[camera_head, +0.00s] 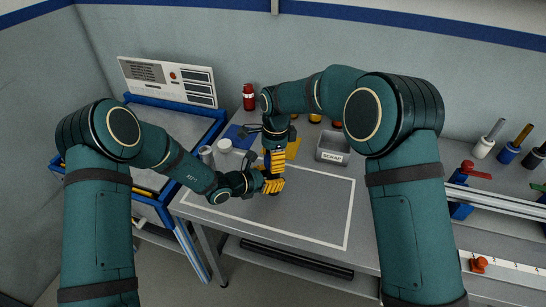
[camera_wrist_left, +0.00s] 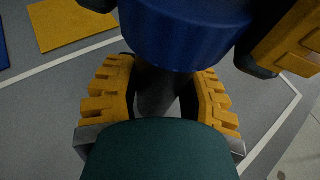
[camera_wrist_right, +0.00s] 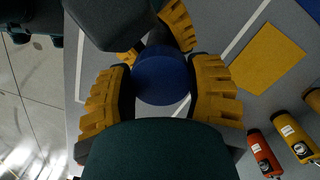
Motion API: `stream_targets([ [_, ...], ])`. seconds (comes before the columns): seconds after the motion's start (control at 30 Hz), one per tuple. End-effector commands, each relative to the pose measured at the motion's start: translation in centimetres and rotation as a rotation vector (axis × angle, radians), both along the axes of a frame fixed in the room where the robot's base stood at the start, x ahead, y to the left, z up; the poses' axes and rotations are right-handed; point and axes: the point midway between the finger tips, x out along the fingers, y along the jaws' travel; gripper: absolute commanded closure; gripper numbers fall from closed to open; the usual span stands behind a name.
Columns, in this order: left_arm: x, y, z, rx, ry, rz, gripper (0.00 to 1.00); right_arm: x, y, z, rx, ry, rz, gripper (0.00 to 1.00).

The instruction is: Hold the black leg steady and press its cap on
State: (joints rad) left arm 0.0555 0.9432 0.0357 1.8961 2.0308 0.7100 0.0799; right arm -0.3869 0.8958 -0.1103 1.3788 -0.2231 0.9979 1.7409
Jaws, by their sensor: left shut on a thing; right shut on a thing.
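The black leg (camera_wrist_left: 156,92) stands between the fingers of my left gripper (camera_wrist_left: 160,105), which is shut on it. In the head view that gripper (camera_head: 272,185) is low over the marked work area. The blue cap (camera_wrist_left: 185,30) is at the leg's upper end; it also shows in the right wrist view (camera_wrist_right: 162,80). My right gripper (camera_wrist_right: 162,98) is shut on the cap, directly above the left one; it also shows in the head view (camera_head: 275,158). The cap hides the leg's top, so I cannot tell how far it sits on.
A grey SCRAP bin (camera_head: 332,147) stands right of the grippers, with a yellow mat (camera_head: 293,149) nearer. A red bottle (camera_head: 249,97) stands behind. The front right of the table is clear.

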Motion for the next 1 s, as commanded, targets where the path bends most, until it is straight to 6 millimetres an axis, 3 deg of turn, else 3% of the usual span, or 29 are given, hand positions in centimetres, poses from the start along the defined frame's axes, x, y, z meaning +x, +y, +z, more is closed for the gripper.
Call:
stream_targets([
  [0.73,-0.1,0.0,-0.1,0.001,0.002,-0.001,1.00,0.0,0.0,-1.5,0.001,0.001,0.000,0.66],
  [0.77,0.0,0.0,-0.1,0.001,0.002,-0.001,1.00,0.0,0.0,-1.5,0.001,0.001,0.000,0.32],
  [0.8,0.0,0.0,-0.1,0.001,0.002,-0.001,1.00,0.0,0.0,-1.5,0.001,0.001,0.000,0.18],
  [0.83,0.0,0.0,-0.1,0.001,0.002,-0.001,1.00,0.0,0.0,-1.5,0.001,0.001,0.000,0.11],
  [1.0,0.0,0.0,-0.1,0.001,0.002,-0.001,1.00,0.0,0.0,-1.5,0.000,0.001,0.000,0.11],
])
